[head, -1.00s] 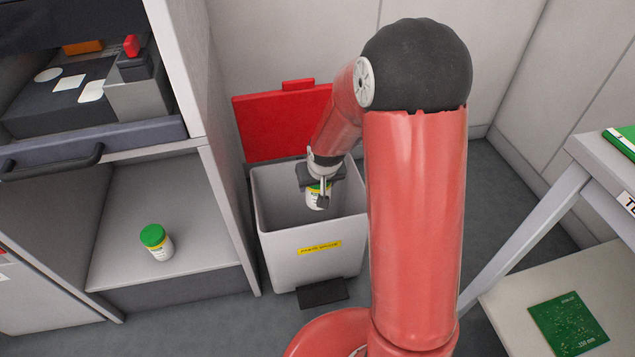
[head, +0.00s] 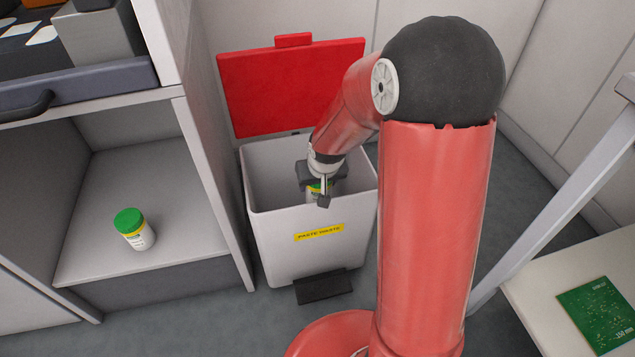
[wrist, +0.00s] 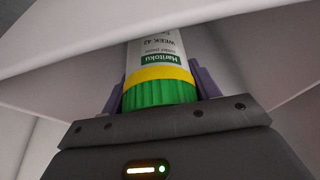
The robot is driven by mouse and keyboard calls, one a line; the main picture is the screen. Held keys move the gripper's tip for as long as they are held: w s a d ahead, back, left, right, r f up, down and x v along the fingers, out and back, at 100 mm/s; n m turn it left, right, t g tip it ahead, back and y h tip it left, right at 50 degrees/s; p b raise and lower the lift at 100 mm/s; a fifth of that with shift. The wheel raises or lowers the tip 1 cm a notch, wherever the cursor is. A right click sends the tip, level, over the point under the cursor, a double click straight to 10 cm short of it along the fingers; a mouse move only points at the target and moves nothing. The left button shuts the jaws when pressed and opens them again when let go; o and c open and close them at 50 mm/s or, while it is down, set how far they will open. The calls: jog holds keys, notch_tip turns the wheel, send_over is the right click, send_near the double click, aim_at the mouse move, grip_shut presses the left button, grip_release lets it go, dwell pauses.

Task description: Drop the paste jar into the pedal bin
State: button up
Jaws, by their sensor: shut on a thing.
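The paste jar (head: 314,191) has a green lid, a yellow band and a white label. My gripper (head: 320,194) is shut on it, inside the mouth of the pedal bin. In the wrist view the jar (wrist: 158,75) sits between the two fingers, its green lid toward the palm and its label reading "Haritoku" and "WEEK 42". The pedal bin (head: 275,242) is light grey with a yellow "PASTE WASTE" label, and its red lid (head: 290,88) stands open behind. Part of the jar is hidden by my gripper in the head view.
A second green-lidded jar (head: 133,229) stands on the cabinet shelf (head: 190,238) left of the bin. A black pedal (head: 323,286) is at the bin's foot. A white table (head: 540,285) with a green circuit board (head: 600,314) is at the right.

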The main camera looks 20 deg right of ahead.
jog(key=shift+f+b, duration=0.8)
jog(key=shift+f, duration=0.05)
jog(key=shift+w+m, duration=0.1)
jog(key=shift+m, duration=0.2)
jog(key=w+r+m+h+p, duration=0.1)
jog(key=w+r+m+p, duration=0.15)
jog(key=r+p, duration=0.5)
jog(key=w+r+m+h+p, duration=0.1)
jog(key=w+r+m+p, duration=0.15)
jog(key=r+p, duration=0.55)
jog(key=shift+m, duration=0.3)
jog(key=f+b, duration=0.1)
jog(key=f, duration=0.1)
jog(key=f+b, duration=0.2)
jog(key=shift+w+d+f+b, duration=0.15)
jog(key=shift+d+b, duration=0.05)
jog(key=shift+b, duration=0.1)
jog(key=o, duration=1.5)
jog(key=shift+f+g, duration=0.1)
jog(key=shift+g, duration=0.2)
